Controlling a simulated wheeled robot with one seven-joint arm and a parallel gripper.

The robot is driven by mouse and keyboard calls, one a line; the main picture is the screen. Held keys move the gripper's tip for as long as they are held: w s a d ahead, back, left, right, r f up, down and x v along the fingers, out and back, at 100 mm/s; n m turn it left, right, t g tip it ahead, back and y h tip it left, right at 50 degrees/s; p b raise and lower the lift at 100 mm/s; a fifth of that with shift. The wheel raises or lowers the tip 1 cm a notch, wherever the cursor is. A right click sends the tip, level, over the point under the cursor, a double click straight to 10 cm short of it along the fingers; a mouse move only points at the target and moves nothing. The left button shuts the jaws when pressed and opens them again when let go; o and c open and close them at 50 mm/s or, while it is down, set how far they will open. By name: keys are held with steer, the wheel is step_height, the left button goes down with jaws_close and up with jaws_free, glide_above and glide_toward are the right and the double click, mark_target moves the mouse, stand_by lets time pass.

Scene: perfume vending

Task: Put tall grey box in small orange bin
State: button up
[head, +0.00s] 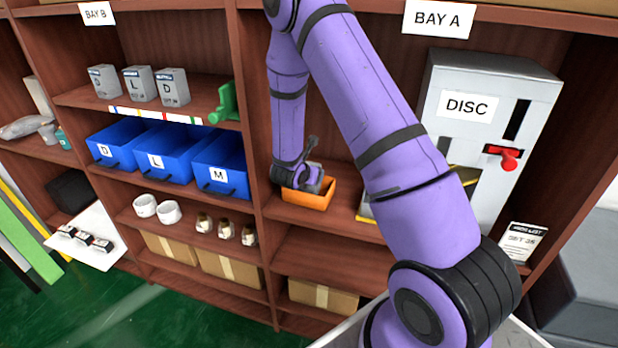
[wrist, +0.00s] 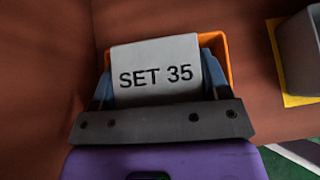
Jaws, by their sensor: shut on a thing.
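My gripper (wrist: 157,80) is shut on a grey box (wrist: 155,60) marked "SET 35", with one blue-grey finger on each side of it. The small orange bin (head: 309,194) stands on the middle shelf of Bay A. In the head view my gripper (head: 312,180) is at this bin, and the held box is mostly hidden there. In the wrist view the orange rim (wrist: 228,58) shows behind and to the right of the box. I cannot tell whether the box touches the bin's floor.
A grey thing (wrist: 302,55) stands on a yellow pad (wrist: 277,62) right of the bin. Farther right is the grey DISC machine (head: 470,130) with a red lever (head: 508,159). Blue bins (head: 220,165) and small grey boxes (head: 172,88) fill Bay B at left.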

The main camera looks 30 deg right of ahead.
steer(key=shift+f, duration=0.7)
steer(key=shift+f, duration=0.15)
steer(key=o, duration=1)
